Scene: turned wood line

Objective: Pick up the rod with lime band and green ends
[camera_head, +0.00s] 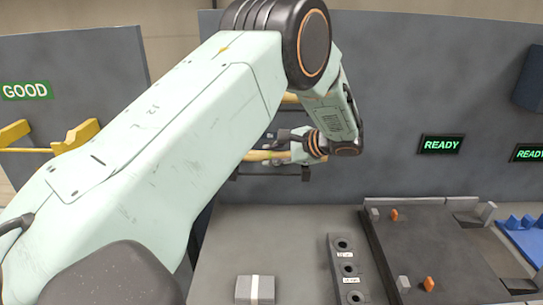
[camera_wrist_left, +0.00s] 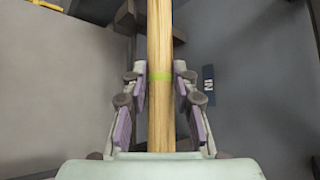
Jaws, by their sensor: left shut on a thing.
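The rod is pale wood with a lime band, and it runs upright through the middle of the left wrist view (camera_wrist_left: 160,40). Its ends are out of that view, so their colour cannot be seen. In the head view a short piece of the rod (camera_head: 254,156) shows at the dark wall rack (camera_head: 240,175), partly behind my arm. My left gripper (camera_head: 279,150) is shut on the rod, with its purple-padded fingers (camera_wrist_left: 159,88) on either side at the lime band. My right gripper is not in view.
A yellow holder (camera_head: 76,137) stands at left below a green GOOD sign (camera_head: 26,91). At right are a dark fixture plate (camera_head: 425,245) with orange knobs, a grey block with holes (camera_head: 346,257) and a blue holder (camera_head: 525,240). A striped grey block (camera_head: 243,290) lies in front.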

